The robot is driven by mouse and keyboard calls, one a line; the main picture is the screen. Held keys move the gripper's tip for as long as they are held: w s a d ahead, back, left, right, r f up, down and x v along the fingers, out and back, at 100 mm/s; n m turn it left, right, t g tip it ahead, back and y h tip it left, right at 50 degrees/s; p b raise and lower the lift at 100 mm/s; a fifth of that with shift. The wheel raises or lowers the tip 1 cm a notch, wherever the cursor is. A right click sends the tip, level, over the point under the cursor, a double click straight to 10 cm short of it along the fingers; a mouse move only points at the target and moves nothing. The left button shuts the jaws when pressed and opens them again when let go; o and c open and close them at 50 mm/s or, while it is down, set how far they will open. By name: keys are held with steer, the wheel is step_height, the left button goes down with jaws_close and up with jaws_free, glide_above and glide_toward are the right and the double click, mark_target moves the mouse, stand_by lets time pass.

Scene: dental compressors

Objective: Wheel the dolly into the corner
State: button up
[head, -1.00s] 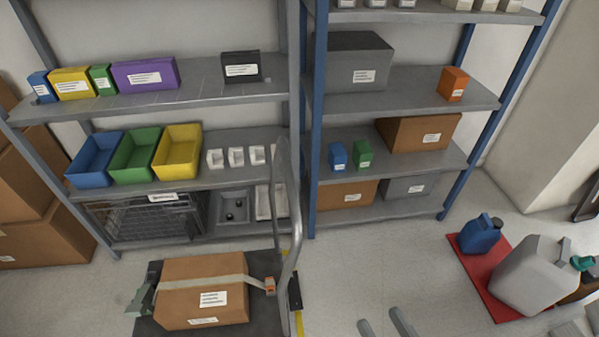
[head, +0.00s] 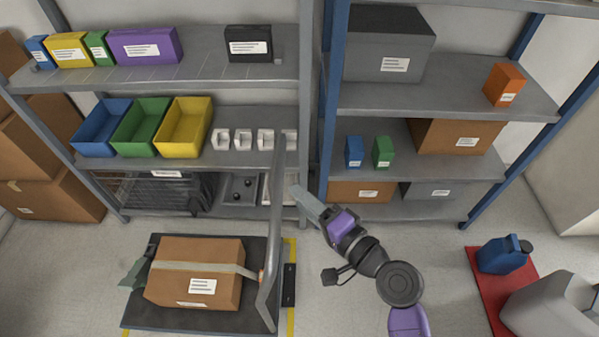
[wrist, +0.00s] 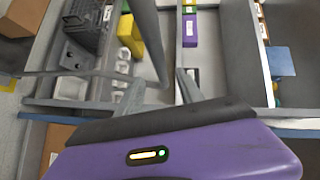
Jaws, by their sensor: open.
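The dolly (head: 255,316) has a dark flat deck and stands on the floor in front of the left shelf. A cardboard box (head: 195,285) is strapped onto it. Its grey tubular handle (head: 277,200) rises on the deck's right side. My gripper (head: 300,197) is just right of the handle in the head view, open and apparently empty. In the wrist view its two fingers (wrist: 159,90) are spread, with a grey bar, apparently the handle (wrist: 150,40), running up between them. I cannot tell whether they touch it. The dolly's wheels are hidden.
Yellow floor tape (head: 291,250) runs beside the dolly's right edge. A grey shelf (head: 160,85) and a blue-post shelf (head: 450,95) stand behind. Cardboard boxes (head: 50,195) are stacked at left. A red mat (head: 480,285) with jugs lies at right.

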mark_target(278, 187)
steer(key=shift+g, duration=0.3)
steer(key=x, duration=0.5)
steer(key=a+x, duration=0.1)
steer(key=x, duration=0.1)
steer(key=shift+s+a+p, duration=0.1)
steer(key=shift+a+p, duration=0.1)
steer(key=shift+p, duration=0.1)
jaws_close()
steer(key=shift+f, duration=0.1)
stand_by(0.9)
